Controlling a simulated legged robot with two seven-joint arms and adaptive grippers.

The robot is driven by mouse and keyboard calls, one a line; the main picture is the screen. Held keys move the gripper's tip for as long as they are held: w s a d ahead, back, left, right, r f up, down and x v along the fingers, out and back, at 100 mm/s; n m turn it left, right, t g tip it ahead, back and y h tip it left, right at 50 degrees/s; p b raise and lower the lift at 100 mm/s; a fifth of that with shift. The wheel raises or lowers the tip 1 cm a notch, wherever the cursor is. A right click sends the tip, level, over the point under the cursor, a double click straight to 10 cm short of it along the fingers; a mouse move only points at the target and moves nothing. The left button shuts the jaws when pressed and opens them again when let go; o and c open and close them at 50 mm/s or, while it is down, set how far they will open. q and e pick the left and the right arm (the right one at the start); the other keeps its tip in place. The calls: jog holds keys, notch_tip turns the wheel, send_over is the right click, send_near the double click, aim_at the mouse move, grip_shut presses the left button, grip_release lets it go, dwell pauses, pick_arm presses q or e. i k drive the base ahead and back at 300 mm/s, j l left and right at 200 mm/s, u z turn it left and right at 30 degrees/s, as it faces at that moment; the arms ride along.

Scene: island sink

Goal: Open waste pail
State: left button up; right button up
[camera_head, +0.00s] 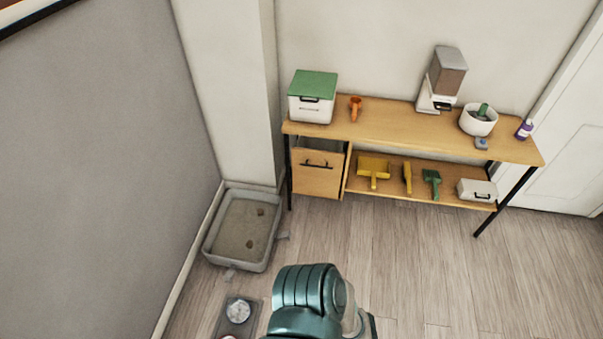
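A white, box-shaped container with a green lid (312,97) stands at the left end of the wooden table's top. It is the likeliest waste pail in view. Its lid looks shut and lies flat on top. A small dark handle or latch shows at the upper front, with unreadable dark lettering below it. Neither of my grippers shows in the head view, so I cannot see whether they are open or shut. Nothing is seen touching the container.
The table (400,128) also holds an orange scoop (355,108), a dispenser (443,80), a white bowl (478,121) and a purple bottle (524,130). A drawer (317,180) and tools sit below.

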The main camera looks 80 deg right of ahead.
aim_at(318, 163)
jog(key=z, duration=2.85)
